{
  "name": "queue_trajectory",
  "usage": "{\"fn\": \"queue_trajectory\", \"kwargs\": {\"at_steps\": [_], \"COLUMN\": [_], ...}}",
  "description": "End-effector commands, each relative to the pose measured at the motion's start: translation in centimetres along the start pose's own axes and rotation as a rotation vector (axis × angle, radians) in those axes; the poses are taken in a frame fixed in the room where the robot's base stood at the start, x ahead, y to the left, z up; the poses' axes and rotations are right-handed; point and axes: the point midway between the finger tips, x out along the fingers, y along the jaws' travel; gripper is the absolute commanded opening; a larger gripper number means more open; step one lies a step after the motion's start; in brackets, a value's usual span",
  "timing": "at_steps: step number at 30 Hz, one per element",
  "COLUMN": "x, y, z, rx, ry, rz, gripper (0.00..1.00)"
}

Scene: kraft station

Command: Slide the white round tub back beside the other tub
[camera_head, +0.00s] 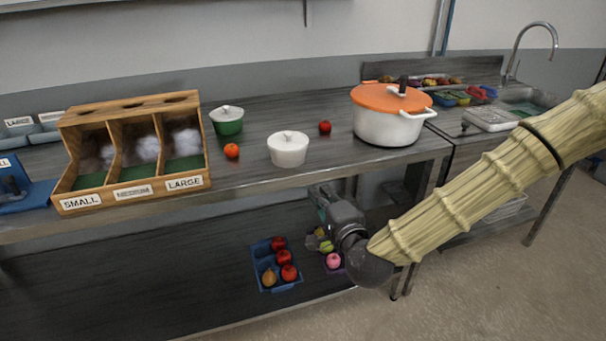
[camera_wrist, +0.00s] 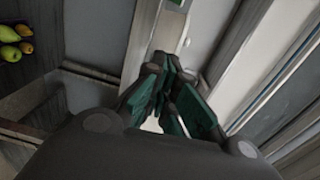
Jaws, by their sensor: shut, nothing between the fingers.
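The white round tub (camera_head: 288,150) with a white lid and knob stands upright near the front of the counter in the head view. The other tub (camera_head: 228,121), green with a pale lid, stands farther back and to the left, apart from it. A gap of bare counter lies between them. My gripper (camera_head: 318,192) is below the counter's front edge, to the right of and lower than the white tub, touching neither tub. In the wrist view my gripper (camera_wrist: 172,95) has its green-padded fingers close together with nothing held. Neither tub shows in the wrist view.
A wooden three-bin box (camera_head: 134,192) stands left. A red tomato (camera_head: 325,127) and an orange-red one (camera_head: 232,151) lie near the tubs. A large white pot (camera_head: 388,128) with an orange lid stands right. A blue tray (camera_head: 262,262) of fruit is on the lower shelf.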

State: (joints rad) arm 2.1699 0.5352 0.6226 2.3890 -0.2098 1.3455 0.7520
Motion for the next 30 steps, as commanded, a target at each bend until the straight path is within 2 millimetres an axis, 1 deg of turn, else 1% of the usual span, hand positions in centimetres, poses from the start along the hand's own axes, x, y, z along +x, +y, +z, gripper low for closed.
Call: {"fn": "queue_trajectory", "kwargs": {"at_steps": [3,8,11,24,30], "x": [0.4,1.6,3.0,10.3,12.8], "y": [-1.4,-1.8,-1.9,-2.1,-2.2], "z": [-0.3,-0.4,-0.4,-0.4,-0.5], "rx": [0.03,0.035,0.034,0.032,0.032], "ry": [0.012,0.014,0.014,0.013,0.013], "rz": [-0.042,-0.049,-0.048,-0.046,-0.046], "gripper": [0.0,0.0,0.0,0.0,0.0]}}
